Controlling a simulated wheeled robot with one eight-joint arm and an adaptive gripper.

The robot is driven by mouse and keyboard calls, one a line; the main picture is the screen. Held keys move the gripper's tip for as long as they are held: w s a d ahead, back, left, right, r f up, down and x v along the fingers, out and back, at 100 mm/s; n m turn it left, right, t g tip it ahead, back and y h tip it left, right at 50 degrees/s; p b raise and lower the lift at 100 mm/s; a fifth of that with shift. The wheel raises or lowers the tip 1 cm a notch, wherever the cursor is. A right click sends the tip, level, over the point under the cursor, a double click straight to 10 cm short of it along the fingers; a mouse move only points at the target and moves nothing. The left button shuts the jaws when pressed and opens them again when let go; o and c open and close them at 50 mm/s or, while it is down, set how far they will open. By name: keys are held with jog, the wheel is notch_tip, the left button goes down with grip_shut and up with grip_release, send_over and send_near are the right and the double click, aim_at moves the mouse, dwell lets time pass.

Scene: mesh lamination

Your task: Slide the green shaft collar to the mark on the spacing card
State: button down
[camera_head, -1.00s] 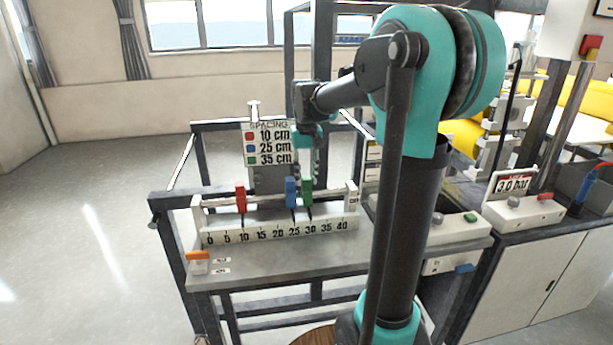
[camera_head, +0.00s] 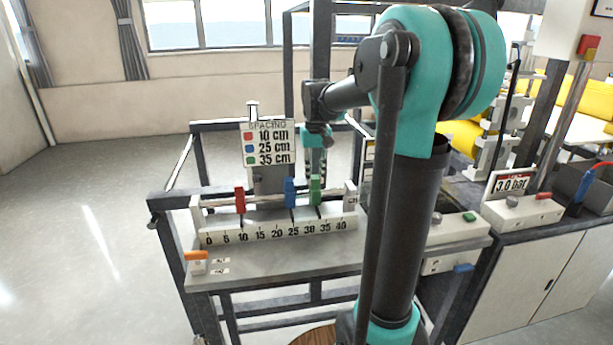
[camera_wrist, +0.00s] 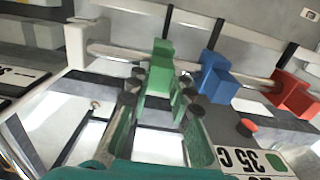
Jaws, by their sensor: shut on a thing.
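The green shaft collar (camera_head: 315,190) is on the horizontal shaft, right of the blue collar (camera_head: 290,192) and the red collar (camera_head: 240,199). Its pointer is between 30 and 35 on the ruler (camera_head: 275,232). The spacing card (camera_head: 267,145) reads red 10 cm, blue 25 cm, green 35 cm. My gripper (camera_wrist: 162,82) is shut on the green collar (camera_wrist: 160,66) in the wrist view, one finger on each side. In the head view my gripper comes down from above behind the shaft; its fingertips are partly hidden by the collar.
The shaft's white end post (camera_head: 350,197) stands right of the green collar, with a clear stretch of shaft between. The blue collar is close on the left. An orange-topped block (camera_head: 196,262) sits at the table's left front, and a control box (camera_head: 455,225) at the right.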

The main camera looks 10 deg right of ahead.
jog(key=shift+d, duration=1)
jog(key=c, duration=1.6)
grip_release()
jog(key=shift+c, duration=0.2)
jog(key=shift+r, duration=0.15)
notch_tip(320, 180, up, 12)
jog(key=shift+s, duration=0.1)
